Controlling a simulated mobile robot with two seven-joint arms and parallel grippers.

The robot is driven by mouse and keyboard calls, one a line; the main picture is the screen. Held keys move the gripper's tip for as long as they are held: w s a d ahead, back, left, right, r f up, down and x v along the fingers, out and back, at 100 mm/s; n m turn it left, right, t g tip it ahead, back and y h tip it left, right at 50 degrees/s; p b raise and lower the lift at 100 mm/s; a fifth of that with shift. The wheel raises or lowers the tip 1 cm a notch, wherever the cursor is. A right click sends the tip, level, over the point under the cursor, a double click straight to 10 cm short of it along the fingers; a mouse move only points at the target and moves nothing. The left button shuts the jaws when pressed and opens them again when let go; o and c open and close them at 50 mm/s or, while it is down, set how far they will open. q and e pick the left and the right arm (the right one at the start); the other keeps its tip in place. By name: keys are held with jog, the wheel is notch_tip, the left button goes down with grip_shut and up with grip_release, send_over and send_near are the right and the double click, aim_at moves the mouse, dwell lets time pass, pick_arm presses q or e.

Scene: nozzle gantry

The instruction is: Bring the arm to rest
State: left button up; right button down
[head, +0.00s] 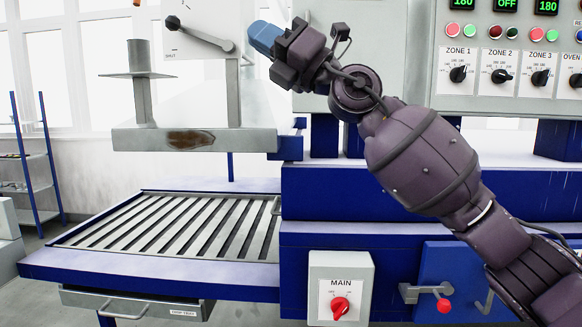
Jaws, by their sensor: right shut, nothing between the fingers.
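My right arm comes in from the lower right and reaches up and left across the machine front. My right gripper (264,37) is at its upper left end, with blue fingertips that are shut and empty. It is in front of the upper part of the machine, close to the right side of the white plate with a dark lever (200,35) in the picture. I cannot tell from this view how far apart they are. My left gripper is not in view.
A control panel (480,100) with knobs and lit displays stands at the upper right. Below are a MAIN switch box (341,287) and a red-knobbed lever (443,305). A slatted blue table (150,268) is at the lower left, under a grey raised plate (140,140). A blue shelf (40,200) stands far left.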

jog(key=w+d+f+m+t+h, duration=0.4)
jog(key=f+m+t, duration=0.3)
jog(key=f+m, duration=0.35)
jog(key=w+d+f+m+t+h, duration=0.2)
jog(key=d+f+m+t+h, duration=0.2)
jog(key=d+f+m+t, duration=0.45)
jog(key=s+d+f+m+g+h, duration=0.1)
jog(key=d+f+m+h, duration=0.2)
jog(key=f+m, duration=0.35)
jog(key=s+d+f+m+g+h, duration=0.15)
jog(key=f+m+h, duration=0.25)
jog(key=f, duration=0.6)
jog(key=d+f+m+h, duration=0.3)
jog(key=f+m, duration=0.2)
jog(key=f, duration=0.4)
jog(key=s+d+f+m+g+h, duration=0.2)
jog(key=s+d+f+m, duration=0.15)
jog(key=s+f, duration=0.5)
jog(key=s+d+f+m+g+h, duration=0.1)
jog(key=s+d+f+m+g, duration=0.25)
jog(key=f, duration=0.85)
jog(key=s+d+f+m+g+h, duration=0.1)
jog(key=s+d+f, duration=0.1)
jog(key=s+f, duration=0.5)
jog(key=s+d+f+g+h, duration=0.1)
jog(key=s+f, duration=0.5)
jog(key=s, duration=0.7)
jog(key=shift+s+d+f+m+g+h, duration=0.25)
jog(key=shift+d+f+m+g+h, duration=0.25)
jog(key=shift+d, duration=0.45)
